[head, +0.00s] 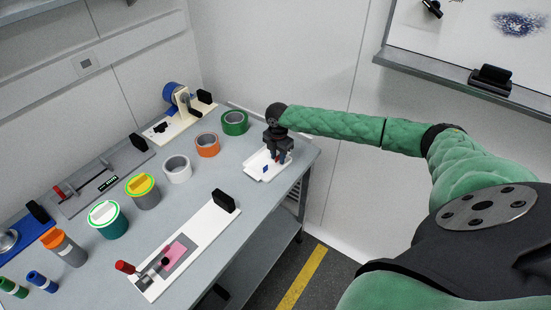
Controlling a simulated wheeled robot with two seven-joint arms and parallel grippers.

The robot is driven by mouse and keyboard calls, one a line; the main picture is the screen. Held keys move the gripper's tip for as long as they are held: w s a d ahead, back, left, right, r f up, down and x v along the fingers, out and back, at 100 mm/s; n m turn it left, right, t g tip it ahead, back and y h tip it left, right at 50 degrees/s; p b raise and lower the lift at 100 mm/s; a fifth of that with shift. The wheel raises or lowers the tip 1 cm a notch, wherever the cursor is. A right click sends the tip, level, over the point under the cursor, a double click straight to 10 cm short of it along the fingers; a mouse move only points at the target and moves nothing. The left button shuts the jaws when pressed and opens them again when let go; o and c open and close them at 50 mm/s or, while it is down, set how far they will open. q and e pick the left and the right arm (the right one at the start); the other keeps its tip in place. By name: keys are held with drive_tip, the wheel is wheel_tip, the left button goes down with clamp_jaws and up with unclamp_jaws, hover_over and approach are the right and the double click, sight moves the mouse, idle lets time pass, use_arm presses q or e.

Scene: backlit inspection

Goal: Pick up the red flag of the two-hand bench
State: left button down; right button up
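My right gripper (279,157) is at the far right end of the bench, pointing down over a small white tray (254,175). A small reddish patch shows at its fingertips; it may be the red flag, but it is too small and covered to be sure. Whether the fingers are open or shut on it cannot be made out. A small blue mark (265,169) shows on the tray beside the fingers. My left gripper is not in view.
The grey bench (215,180) holds green tape (235,123), orange tape (207,145), a white roll (177,169), lidded tubs (143,190) and a white board with a red knob (125,267). A tape dispenser (176,97) stands behind. A whiteboard (480,40) hangs at right.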

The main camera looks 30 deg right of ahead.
clamp_jaws()
drive_tip(key=shift+r, duration=0.1)
